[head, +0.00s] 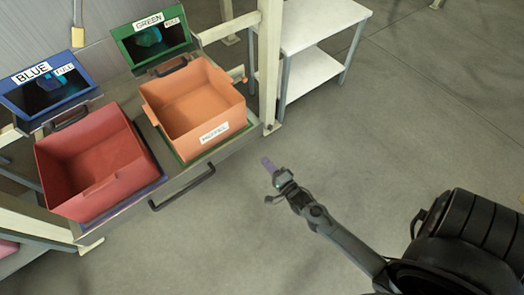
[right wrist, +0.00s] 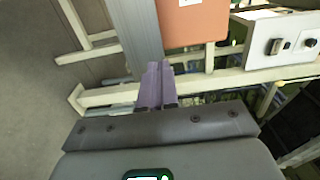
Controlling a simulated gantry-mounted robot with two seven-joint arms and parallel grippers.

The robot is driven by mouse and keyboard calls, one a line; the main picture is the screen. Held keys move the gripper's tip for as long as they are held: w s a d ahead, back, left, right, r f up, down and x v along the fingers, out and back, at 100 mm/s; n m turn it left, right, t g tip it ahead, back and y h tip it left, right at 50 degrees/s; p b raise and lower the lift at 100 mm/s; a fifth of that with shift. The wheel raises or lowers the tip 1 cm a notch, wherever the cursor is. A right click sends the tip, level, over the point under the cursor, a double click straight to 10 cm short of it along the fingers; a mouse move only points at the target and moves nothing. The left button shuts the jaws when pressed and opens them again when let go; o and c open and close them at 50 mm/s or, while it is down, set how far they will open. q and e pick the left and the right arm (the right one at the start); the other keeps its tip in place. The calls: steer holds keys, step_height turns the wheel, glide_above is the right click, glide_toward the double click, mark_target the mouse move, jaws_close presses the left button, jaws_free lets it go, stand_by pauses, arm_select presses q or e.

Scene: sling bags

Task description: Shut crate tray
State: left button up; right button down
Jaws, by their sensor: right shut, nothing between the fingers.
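The crate tray (head: 205,170) is a grey pulled-out shelf on a pale frame, with a black bar handle (head: 183,188) on its front edge. On it stand an empty red crate (head: 95,165) at the left and an empty orange crate (head: 196,105) at the right. My right gripper (head: 267,163) is shut and empty, to the right of the tray and apart from the handle. Its purple fingers (right wrist: 157,88) lie together in the right wrist view, where part of the orange crate (right wrist: 195,22) shows above them. My left gripper is out of view.
Behind the crates are a BLUE sign screen (head: 48,90) and a GREEN sign screen (head: 152,38). A pale frame post (head: 270,65) stands right of the tray. A white two-level shelf (head: 315,70) stands behind it.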

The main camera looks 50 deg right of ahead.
mark_target(242, 136)
steer(key=w+b, duration=0.1)
steer(key=w, duration=0.3)
steer(key=w+d+b, duration=0.1)
steer(key=w+b, duration=0.1)
steer(key=w, duration=0.1)
steer(key=w+d+b, duration=0.1)
steer(key=w, duration=0.3)
steer(key=shift+w+f, duration=0.15)
steer(key=shift+w, duration=0.2)
steer(key=shift+w+b, duration=0.3)
steer(key=shift+w, duration=0.35)
steer(key=shift+d, duration=0.1)
